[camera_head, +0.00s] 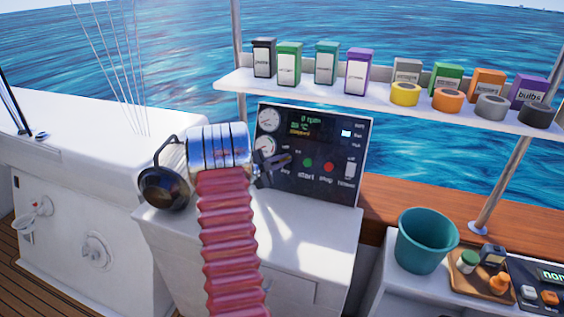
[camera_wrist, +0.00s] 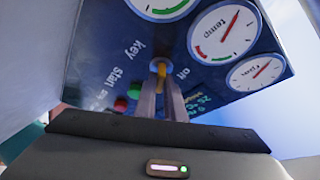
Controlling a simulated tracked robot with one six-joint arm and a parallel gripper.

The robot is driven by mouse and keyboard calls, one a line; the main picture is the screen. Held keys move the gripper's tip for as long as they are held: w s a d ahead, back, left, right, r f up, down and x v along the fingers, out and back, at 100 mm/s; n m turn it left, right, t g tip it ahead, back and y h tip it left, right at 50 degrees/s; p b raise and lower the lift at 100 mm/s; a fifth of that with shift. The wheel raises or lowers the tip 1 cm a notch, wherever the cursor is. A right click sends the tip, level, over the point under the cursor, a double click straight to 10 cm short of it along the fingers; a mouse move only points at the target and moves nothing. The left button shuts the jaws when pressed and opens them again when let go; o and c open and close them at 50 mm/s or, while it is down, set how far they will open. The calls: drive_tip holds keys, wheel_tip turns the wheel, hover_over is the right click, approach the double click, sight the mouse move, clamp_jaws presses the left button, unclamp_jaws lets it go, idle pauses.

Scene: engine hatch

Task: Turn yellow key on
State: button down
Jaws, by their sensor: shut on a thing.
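My gripper (camera_wrist: 165,80) is shut on the yellow key (camera_wrist: 160,66) at the dark blue control panel (camera_wrist: 120,80). The key sits beside the words "key" and "on", with its yellow end showing at my fingertips. Its exact turn angle is hard to tell. In the camera_head view my gripper (camera_head: 285,160) reaches the left part of the panel (camera_head: 335,192), and the key is hidden there by the gripper. The panel also has a green button (camera_head: 307,162), a red button (camera_head: 328,167) and a lit green display (camera_head: 318,124).
A round gauge marked "temp" (camera_wrist: 225,30) stands close to the key. Above the panel is a white shelf (camera_head: 390,105) with several boxes and tape rolls. A teal bucket (camera_head: 425,245) and a brown tray (camera_head: 468,285) stand to the right.

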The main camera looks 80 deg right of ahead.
drive_tip(key=shift+s+f, duration=0.1)
idle(0.3)
drive_tip(key=c, duration=1.8)
unclamp_jaws()
drive_tip(key=shift+c, duration=0.2)
drive_tip(key=shift+r, duration=0.25)
wheel_tip(320, 180, up, 10)
drive_tip(key=shift+f, duration=0.2)
